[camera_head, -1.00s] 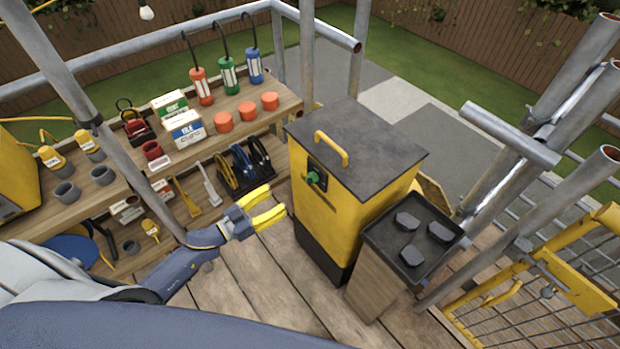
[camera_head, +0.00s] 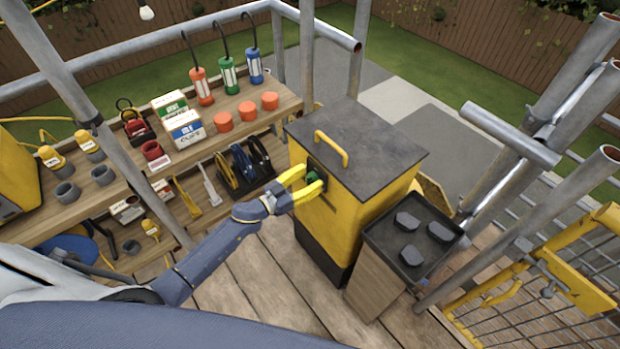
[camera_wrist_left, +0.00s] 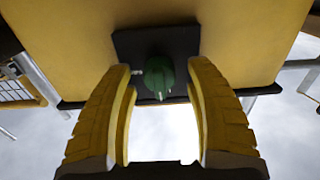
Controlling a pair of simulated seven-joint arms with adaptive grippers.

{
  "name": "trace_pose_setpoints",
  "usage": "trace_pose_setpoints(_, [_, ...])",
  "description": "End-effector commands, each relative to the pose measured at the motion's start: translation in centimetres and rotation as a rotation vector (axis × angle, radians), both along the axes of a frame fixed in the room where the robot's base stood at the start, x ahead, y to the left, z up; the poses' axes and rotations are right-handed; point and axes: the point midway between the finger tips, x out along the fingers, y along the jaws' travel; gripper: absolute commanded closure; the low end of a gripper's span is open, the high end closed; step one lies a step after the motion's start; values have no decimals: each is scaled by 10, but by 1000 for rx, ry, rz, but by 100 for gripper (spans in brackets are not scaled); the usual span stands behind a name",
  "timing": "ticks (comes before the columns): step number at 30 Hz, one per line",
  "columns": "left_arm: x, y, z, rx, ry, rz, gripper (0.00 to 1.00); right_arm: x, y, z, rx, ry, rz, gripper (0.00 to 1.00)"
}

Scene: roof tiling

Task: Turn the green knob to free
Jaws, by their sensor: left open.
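The green knob (camera_head: 312,176) is on a dark plate on the front of a yellow box with a grey lid (camera_head: 350,150). My left gripper (camera_head: 306,182) is at the knob, with its yellow fingers open on either side of it. In the left wrist view the green knob (camera_wrist_left: 159,76) sits on its black plate (camera_wrist_left: 125,48) between the two fingers of my left gripper (camera_wrist_left: 160,90). Gaps show between the knob and both fingers there. A small pale mark shows on the plate left of the knob. My right gripper is not in view.
A wooden stand with a black tray (camera_head: 452,238) holding dark blocks is right of the box. A wooden shelf (camera_head: 200,143) with lamps, orange pucks and boxes is on the left. A scaffold pole (camera_head: 135,160) crosses in front of the shelf. Plank floor is clear below my left arm.

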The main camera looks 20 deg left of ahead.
Motion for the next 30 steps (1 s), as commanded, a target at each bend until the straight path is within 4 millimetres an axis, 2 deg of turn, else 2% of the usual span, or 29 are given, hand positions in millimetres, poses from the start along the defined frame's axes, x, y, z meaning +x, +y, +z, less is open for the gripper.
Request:
trace_pose_setpoints(11, [2, -2, 0, 1, 1, 0, 44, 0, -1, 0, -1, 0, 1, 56])
trace_pose_setpoints(25, [2, -1, 0, 1, 1, 0, 98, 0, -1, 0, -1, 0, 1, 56])
trace_pose_setpoints(30, [2, -1, 0, 0, 0, 0, 100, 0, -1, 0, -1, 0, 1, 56])
